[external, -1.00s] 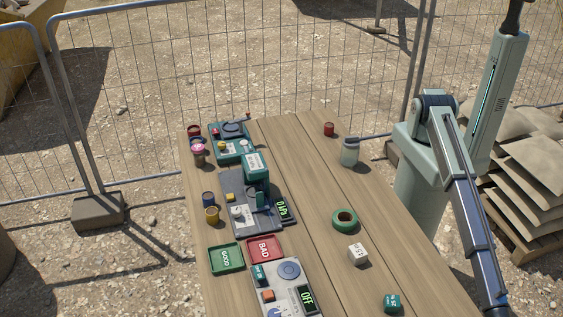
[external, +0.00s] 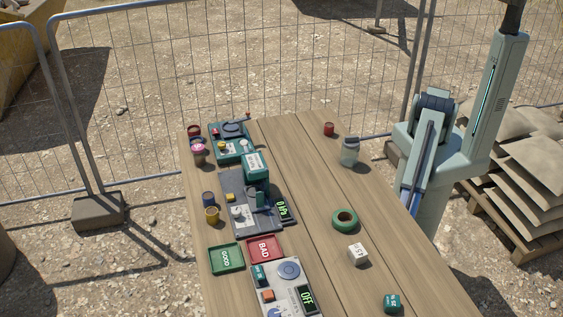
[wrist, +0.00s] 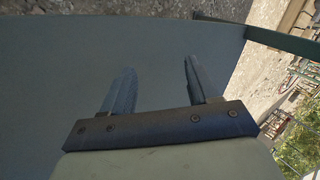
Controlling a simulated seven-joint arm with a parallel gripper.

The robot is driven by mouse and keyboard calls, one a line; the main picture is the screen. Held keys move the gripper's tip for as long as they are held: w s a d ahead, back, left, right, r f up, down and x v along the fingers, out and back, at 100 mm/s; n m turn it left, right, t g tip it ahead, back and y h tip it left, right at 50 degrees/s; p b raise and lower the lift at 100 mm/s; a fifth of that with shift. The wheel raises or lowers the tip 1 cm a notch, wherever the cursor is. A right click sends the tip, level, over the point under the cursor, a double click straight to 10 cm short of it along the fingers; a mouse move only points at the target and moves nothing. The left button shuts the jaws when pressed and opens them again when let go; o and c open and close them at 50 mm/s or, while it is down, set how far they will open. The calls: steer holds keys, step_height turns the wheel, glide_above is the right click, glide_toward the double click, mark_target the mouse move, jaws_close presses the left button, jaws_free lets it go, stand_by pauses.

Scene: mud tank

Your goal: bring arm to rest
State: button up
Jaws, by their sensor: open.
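My gripper (wrist: 157,85) shows in the wrist view with its two fingers well apart and nothing between them. Behind the fingers is a broad, plain grey-green surface. In the external view my arm is folded up beside its column, to the right of the wooden table (external: 320,185). The gripper itself cannot be made out there; the arm's lower end is beside the column, clear of the tabletop.
The table holds a green tray (external: 226,258), a red tray (external: 264,249), a grey device (external: 288,287), a green tape roll (external: 344,219), a white block (external: 357,254), a jar (external: 349,152) and several small pots. Stacked bags (external: 515,170) lie at right. Wire fencing (external: 240,75) stands behind.

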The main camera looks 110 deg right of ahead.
steer(key=s+d+f+g+h, duration=0.1)
steer(key=s+d+h, duration=0.15)
steer(key=d, duration=1.35)
steer(key=s+d+f+g+h, duration=0.1)
steer(key=s+d+h, duration=0.15)
steer(key=d, duration=1.35)
steer(key=s+d+r+m+g, duration=0.1)
steer(key=s+d+r, duration=0.1)
steer(key=s+d, duration=0.2)
steer(key=s+d+r+m+g, duration=0.1)
steer(key=s+d, duration=0.3)
steer(key=d, duration=0.7)
steer(key=s+d+r+m+g+h, duration=0.1)
steer(key=s+d+r, duration=0.2)
steer(key=d, duration=0.4)
steer(key=shift+s+d+r+m+g, duration=0.15)
steer(key=shift+s+d+m+g, duration=0.2)
steer(key=shift+s, duration=0.55)
